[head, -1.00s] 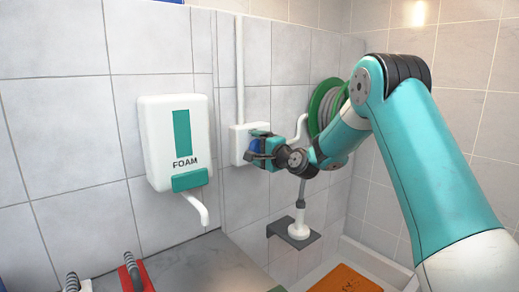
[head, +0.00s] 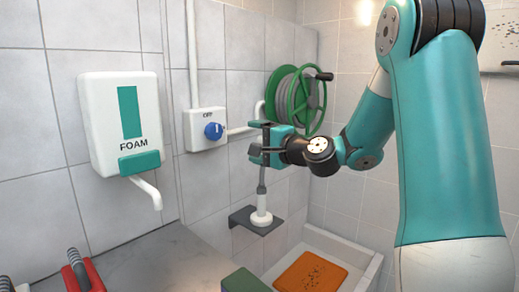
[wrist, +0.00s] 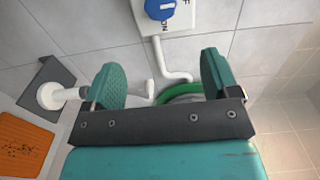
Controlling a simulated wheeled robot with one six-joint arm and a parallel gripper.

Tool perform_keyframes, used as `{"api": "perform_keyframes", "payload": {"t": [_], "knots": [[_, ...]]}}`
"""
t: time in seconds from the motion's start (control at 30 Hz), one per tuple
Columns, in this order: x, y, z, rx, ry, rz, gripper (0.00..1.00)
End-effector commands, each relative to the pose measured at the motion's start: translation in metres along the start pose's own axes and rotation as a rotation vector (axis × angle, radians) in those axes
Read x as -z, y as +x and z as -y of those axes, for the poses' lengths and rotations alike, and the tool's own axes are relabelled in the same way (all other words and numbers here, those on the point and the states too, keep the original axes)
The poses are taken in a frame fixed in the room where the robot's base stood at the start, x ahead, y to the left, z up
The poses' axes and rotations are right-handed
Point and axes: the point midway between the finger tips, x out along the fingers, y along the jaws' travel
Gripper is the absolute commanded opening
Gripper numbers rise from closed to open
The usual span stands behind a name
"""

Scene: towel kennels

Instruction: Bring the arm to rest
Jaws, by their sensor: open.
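My gripper (head: 264,145) is in front of the tiled wall, to the right of and below the blue knob (head: 213,131) on its white box. In the wrist view its two teal fingers (wrist: 165,85) stand wide apart with nothing between them. The knob also shows in the wrist view (wrist: 160,8), beyond the fingertips and clear of them. In the head view my gripper overlaps the upright grey and white nozzle (head: 262,207) on the dark wall shelf. My arm is raised and bent on the right.
A green hose reel (head: 296,98) is on the wall behind my wrist. A foam dispenser (head: 125,122) hangs at the left. An orange perforated mat (head: 310,273) lies in a white basin (head: 346,249). A red-based object (head: 84,275) is on the grey counter (head: 165,262).

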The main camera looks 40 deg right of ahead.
Motion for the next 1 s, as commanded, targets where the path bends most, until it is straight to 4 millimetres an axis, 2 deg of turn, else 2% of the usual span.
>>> {"api": "perform_keyframes", "payload": {"t": [0.13,0.6,0.7,0.77,0.87,0.93,1.0], "knots": [[0.000,-0.006,0.000,0.001,0.000,0.000,0.82],[-0.001,-0.006,0.000,0.001,0.000,0.001,0.82],[-0.010,-0.004,0.001,-0.012,-0.018,0.025,0.82],[-0.026,-0.002,0.001,-0.038,-0.053,0.071,0.82],[-0.080,0.000,-0.002,-0.119,-0.174,0.223,0.82],[-0.131,-0.008,-0.007,-0.196,-0.304,0.380,0.82],[-0.184,-0.026,-0.015,-0.278,-0.461,0.563,0.82]]}}
